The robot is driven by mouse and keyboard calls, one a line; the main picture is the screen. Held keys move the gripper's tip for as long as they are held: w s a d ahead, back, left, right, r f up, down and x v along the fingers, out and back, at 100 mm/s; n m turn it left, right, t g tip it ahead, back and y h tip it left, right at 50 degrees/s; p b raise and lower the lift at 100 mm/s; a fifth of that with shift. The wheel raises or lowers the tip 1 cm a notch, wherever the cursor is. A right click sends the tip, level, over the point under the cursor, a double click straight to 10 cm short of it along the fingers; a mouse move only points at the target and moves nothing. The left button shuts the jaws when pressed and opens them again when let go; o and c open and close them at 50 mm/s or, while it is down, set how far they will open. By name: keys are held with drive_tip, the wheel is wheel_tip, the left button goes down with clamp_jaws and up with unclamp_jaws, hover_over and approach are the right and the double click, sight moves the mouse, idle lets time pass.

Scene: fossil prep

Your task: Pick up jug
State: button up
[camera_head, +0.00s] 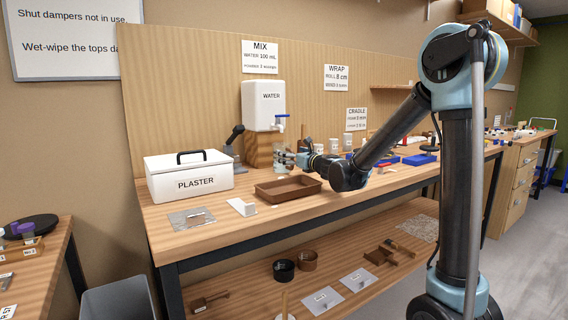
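My gripper (290,157) is at the workbench, small in the picture, just in front of the water container's wooden stand. A pale, clear-looking shape (281,151) shows at the fingertips, below the tap; it may be the jug, but it is too small to be sure. Whether the fingers touch or close on it cannot be told. My arm comes in from the right and hides part of the bench behind it.
A white water container (263,105) with a blue tap stands on a wooden block (259,150). A white plaster box (188,175), a brown tray (288,188) and a metal plate (192,218) lie on the bench (228,236). White cups (334,145) stand behind my arm.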

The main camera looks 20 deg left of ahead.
drive_tip(key=shift+x, duration=3.05)
drive_tip(key=c, duration=1.3)
